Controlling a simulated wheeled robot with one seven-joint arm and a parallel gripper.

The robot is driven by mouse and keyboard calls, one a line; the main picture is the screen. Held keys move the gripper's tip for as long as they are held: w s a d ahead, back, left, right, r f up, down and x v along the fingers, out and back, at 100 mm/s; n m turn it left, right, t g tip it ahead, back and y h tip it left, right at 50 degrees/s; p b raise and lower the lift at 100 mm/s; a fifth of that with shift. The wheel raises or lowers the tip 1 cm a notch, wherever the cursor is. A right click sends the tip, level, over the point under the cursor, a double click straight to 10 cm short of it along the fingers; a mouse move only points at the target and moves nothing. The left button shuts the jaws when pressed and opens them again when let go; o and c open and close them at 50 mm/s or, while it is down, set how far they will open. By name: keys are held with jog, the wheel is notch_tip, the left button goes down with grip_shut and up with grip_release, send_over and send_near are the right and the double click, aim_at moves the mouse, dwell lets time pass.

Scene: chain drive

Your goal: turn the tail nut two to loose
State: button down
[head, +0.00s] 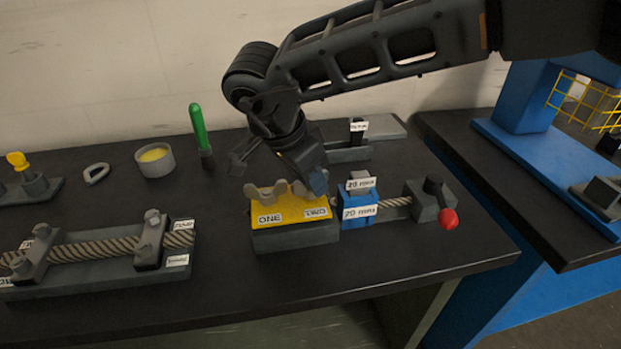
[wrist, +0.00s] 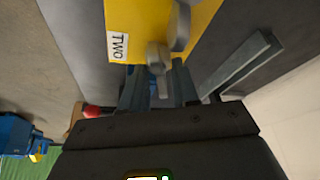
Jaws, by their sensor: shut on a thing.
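The yellow block (head: 290,212) sits on a dark base on the bench and carries labels ONE and TWO. Grey wing-shaped nuts stand on its top. My gripper (head: 316,186) reaches down over the block's TWO end, at its right side. In the wrist view, my gripper (wrist: 157,88) has its fingers on either side of the grey tail nut two (wrist: 157,55), next to the TWO label (wrist: 118,46). It is shut on that nut. Another grey nut (wrist: 180,28) stands just beyond it. The fingertips are partly hidden in the head view.
A blue clamp (head: 357,205) labelled 20 mm stands right of the block, with a rope leading to a red-knobbed lever (head: 447,218). A rope fixture (head: 100,250) lies at front left. A green-handled tool (head: 199,130) and a round tin (head: 155,160) stand behind.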

aim_at(298, 184)
jog(key=shift+s+d+f+n, duration=0.1)
jog(key=shift+f+n, duration=0.2)
jog(key=shift+n, duration=0.2)
jog(key=c, duration=1.2)
grip_release()
jog(key=shift+r, duration=0.1)
jog(key=shift+r, duration=0.1)
jog(key=shift+a+r, duration=0.2)
jog(key=shift+r, duration=0.1)
jog(key=shift+b+v, duration=0.55)
jog(key=shift+v, duration=2.85)
jog(key=shift+s+d, duration=0.1)
jog(key=shift+s, duration=0.05)
